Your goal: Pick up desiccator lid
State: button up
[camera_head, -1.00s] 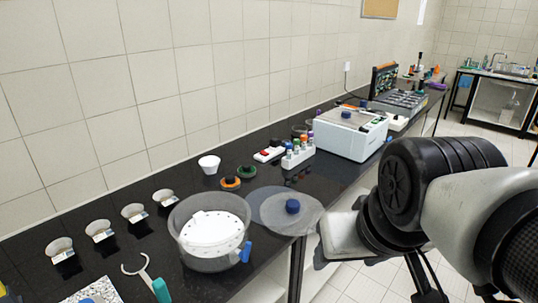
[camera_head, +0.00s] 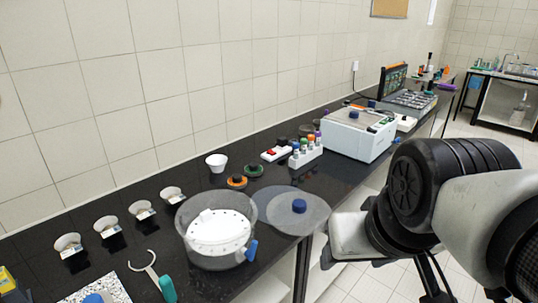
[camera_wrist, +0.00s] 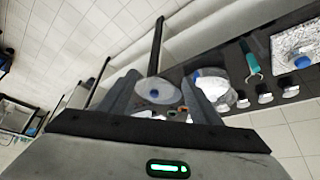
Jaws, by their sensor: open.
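The desiccator lid (camera_head: 285,219) is a translucent grey disc with a blue knob (camera_head: 299,206). It lies on the black bench by its front edge, just right of the desiccator bowl (camera_head: 203,262), a clear round vessel with a white perforated plate and a blue side tap. In the wrist view the lid (camera_wrist: 150,93) with its blue knob shows between the fingers of my gripper (camera_wrist: 163,90), which is open and empty. The gripper is apart from the lid. In the head view my arm is at the right and the fingertips are hidden.
A white cup (camera_head: 216,161), orange and green rings, a rack of coloured vials (camera_head: 305,153) and a pale blue machine (camera_head: 357,135) stand behind the lid. Several small dishes (camera_head: 106,224) line the left. A teal-handled tool (camera_head: 167,288) lies front left. Floor right of the bench is clear.

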aim_at(294, 213)
jog(key=i+l+u, duration=0.1)
jog(key=u, duration=0.25)
jog(key=l+u, duration=0.15)
jog(key=u, duration=0.25)
jog(key=i+l+u, duration=0.1)
jog(key=u, duration=0.25)
jog(key=i+l+u, duration=0.2)
jog(key=l, duration=0.4)
jog(key=l+u, duration=0.2)
jog(key=l, duration=0.95)
